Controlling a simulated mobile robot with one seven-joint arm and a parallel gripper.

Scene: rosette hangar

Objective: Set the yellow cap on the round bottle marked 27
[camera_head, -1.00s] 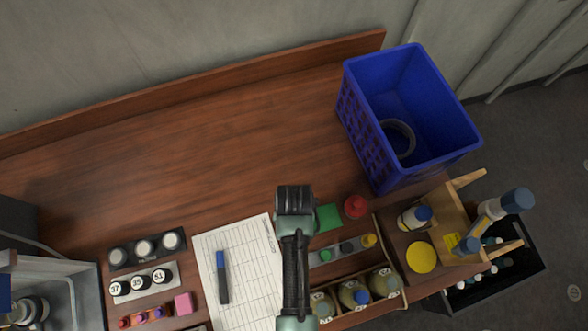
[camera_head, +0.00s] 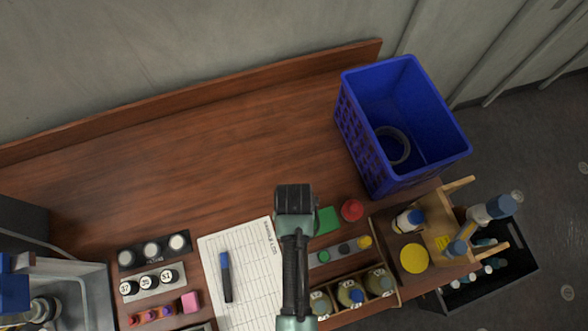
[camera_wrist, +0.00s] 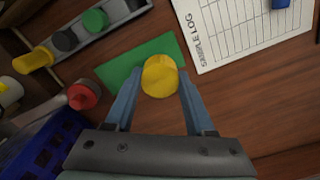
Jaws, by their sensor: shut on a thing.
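In the wrist view, my gripper (camera_wrist: 159,82) is shut on a yellow cap (camera_wrist: 160,76), held between its fingertips. Behind the cap lie a green patch (camera_wrist: 140,58) and the wooden table; the gap between cap and table is hard to judge. The fingers and held cap do not show in the head view. Several bottles (camera_head: 351,293) stand in a wooden rack at the front, one with a blue cap. I cannot read a 27 anywhere.
A grey strip (camera_head: 326,257) holds green, dark and yellow caps. A red cap (camera_head: 352,210) stands nearby. A blue crate (camera_head: 450,152) is at right, beside a wooden stand (camera_head: 436,238) with bottles. A log sheet (camera_head: 250,265) with a marker lies left. The table's back is clear.

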